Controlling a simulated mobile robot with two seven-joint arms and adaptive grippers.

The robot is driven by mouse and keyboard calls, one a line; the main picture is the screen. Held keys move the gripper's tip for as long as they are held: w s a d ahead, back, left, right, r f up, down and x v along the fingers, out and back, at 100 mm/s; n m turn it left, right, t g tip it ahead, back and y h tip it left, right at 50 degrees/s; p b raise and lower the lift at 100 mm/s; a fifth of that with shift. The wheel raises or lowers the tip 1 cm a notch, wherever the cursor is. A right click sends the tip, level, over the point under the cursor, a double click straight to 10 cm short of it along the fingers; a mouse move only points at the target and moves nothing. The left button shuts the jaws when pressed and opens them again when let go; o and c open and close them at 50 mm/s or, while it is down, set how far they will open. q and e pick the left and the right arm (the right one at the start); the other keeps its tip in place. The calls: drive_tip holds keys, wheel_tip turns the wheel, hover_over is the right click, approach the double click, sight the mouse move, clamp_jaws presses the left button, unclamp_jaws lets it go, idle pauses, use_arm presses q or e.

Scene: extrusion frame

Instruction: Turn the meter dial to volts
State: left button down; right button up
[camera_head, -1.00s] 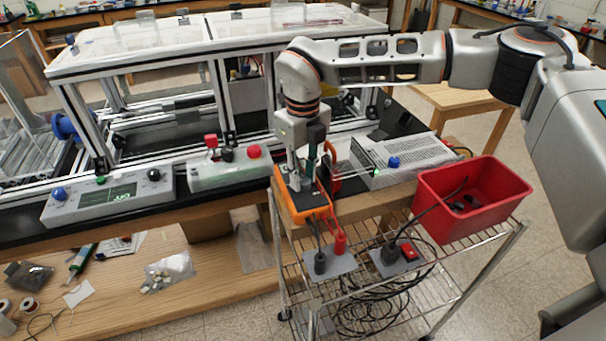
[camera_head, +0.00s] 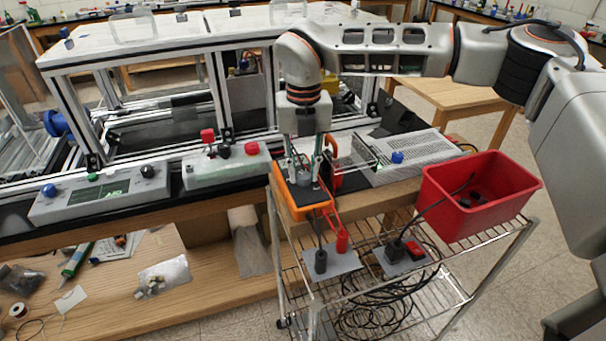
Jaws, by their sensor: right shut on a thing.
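The orange meter (camera_head: 313,209) lies face up at the bench edge, left of the metal power supply box. My right gripper (camera_head: 303,183) points straight down over the meter's face, with its fingers shut on the dial. The fingers cover the dial, so its pointer and setting cannot be read. A black probe plug (camera_head: 320,261) and a red probe plug (camera_head: 341,240) stand in a grey holder below the meter, with leads running up to it. My left gripper is not in view.
The power supply (camera_head: 411,157) with a blue knob stands right of the meter. A red bin (camera_head: 478,197) sits on the wire cart (camera_head: 455,290). A control box with red buttons (camera_head: 226,166) and another with a display (camera_head: 100,196) are to the left.

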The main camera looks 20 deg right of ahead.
sight(304, 174)
drive_tip(key=m, duration=0.2)
drive_tip(key=shift+m+b, duration=0.3)
drive_tip(key=shift+b, duration=0.05)
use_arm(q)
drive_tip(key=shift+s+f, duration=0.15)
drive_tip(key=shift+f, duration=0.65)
use_arm(e)
drive_tip(key=shift+m, duration=1.1)
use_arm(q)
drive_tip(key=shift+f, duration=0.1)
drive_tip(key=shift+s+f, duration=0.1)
use_arm(e)
drive_tip(key=o, duration=1.1)
drive_tip(key=shift+o, duration=0.2)
wheel_tip(304, 174, up, 12)
drive_tip(key=shift+s, duration=0.1)
